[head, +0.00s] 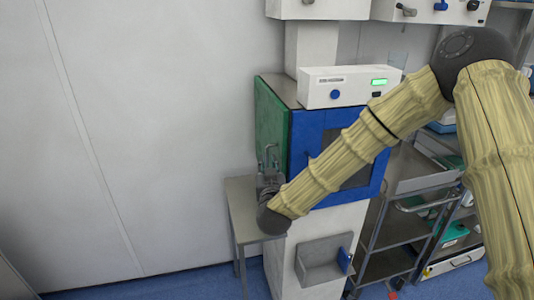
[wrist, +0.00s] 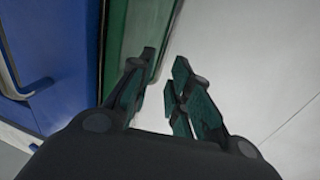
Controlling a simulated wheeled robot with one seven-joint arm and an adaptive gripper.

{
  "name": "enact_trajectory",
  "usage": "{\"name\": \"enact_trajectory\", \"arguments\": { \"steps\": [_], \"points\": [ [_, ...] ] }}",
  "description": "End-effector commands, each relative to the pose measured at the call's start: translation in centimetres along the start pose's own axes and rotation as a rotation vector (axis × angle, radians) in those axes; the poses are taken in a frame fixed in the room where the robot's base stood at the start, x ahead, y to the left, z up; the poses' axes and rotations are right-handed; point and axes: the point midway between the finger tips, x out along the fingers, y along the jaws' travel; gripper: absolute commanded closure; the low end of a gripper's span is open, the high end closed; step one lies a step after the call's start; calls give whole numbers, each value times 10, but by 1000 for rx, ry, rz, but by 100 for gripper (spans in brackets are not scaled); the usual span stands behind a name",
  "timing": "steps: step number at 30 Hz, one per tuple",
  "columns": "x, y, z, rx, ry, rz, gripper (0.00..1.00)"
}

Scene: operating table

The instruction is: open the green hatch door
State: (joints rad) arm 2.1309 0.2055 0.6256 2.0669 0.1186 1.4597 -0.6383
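The green hatch door (head: 271,122) forms the left side of the cabinet in the head view and looks closed. In the wrist view the green surface (wrist: 118,35) runs upright at the upper middle, next to the blue panel. My gripper (head: 267,154) is in front of the lower part of the green side in the head view. Its fingers (wrist: 164,62) are apart with nothing visible between them in the wrist view. The left finger overlaps the green door's edge; I cannot tell whether it touches. I see no handle on the green door.
The blue front door (head: 308,135) with a window adjoins the green side. A white box (head: 348,88) sits on top of the cabinet. A small metal table (head: 240,192) stands low at the left. The white wall (head: 150,120) lies left, with free space before it. Shelves stand right.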

Motion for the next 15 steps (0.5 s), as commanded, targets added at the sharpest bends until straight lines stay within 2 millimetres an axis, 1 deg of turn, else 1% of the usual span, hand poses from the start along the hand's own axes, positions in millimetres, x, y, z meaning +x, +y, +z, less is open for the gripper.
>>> {"name": "enact_trajectory", "arguments": {
  "steps": [3,7,10,15],
  "points": [
    [20,1,-2,1,-1,2,81],
    [38,1,-1,1,-1,1,81],
    [48,1,-1,1,-1,1,81],
    [57,0,1,0,-2,0,81]
  ]
}}
